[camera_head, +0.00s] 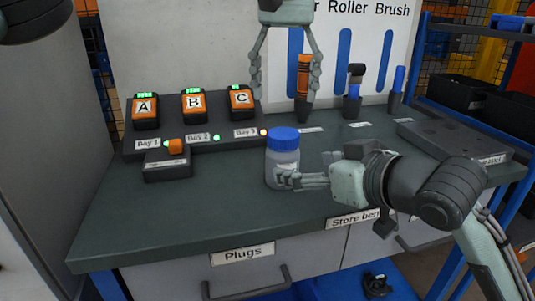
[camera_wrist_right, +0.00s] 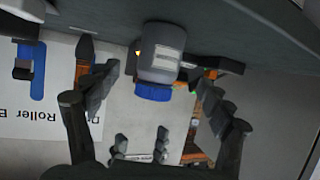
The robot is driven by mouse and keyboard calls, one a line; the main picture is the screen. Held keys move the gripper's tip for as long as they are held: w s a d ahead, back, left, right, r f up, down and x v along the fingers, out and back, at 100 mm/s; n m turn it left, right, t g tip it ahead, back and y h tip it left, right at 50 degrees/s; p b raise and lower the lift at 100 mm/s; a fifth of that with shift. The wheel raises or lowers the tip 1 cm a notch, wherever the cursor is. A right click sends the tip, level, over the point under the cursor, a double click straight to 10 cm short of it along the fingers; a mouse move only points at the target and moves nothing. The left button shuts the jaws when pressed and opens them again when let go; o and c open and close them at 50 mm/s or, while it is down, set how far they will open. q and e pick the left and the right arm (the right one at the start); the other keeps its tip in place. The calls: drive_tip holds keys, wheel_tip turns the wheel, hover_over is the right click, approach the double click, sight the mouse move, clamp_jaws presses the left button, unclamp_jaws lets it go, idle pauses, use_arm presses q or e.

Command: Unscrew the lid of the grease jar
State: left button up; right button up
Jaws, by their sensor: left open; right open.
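The grease jar is a translucent grey-white jar (camera_head: 283,168) with a blue lid (camera_head: 283,138), upright on the dark bench. In the right wrist view the jar (camera_wrist_right: 162,52) shows upside down, with its lid (camera_wrist_right: 153,93) on. My right gripper (camera_head: 290,181) is low at the jar's front right. In the wrist view its spread fingers (camera_wrist_right: 157,75) lie on either side of the jar, with visible gaps. My left gripper (camera_head: 284,96) points down, open and empty, and appears above the lid. It also shows in the wrist view (camera_wrist_right: 140,142).
Chargers A (camera_head: 146,108), B (camera_head: 194,104) and C (camera_head: 241,99) stand at the back left. A small dark box (camera_head: 167,166) is left of the jar. An orange-handled tool (camera_head: 303,77) stands behind. A flat dark case (camera_head: 455,138) lies right. The front left bench is clear.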

sight(292, 164)
use_arm(q)
drive_tip(key=shift+w, duration=0.1)
use_arm(e)
drive_tip(key=shift+w+a, duration=0.2)
drive_tip(key=shift+w, duration=0.05)
drive_tip(key=shift+x, duration=3.6)
drive_tip(key=shift+c, duration=0.2)
clamp_jaws()
use_arm(q)
drive_tip(key=m, duration=0.4)
drive_tip(key=shift+f+m, duration=0.2)
drive_tip(key=shift+m, duration=0.1)
wheel_tip(292, 164, down, 8)
drive_tip(key=shift+r, duration=0.25)
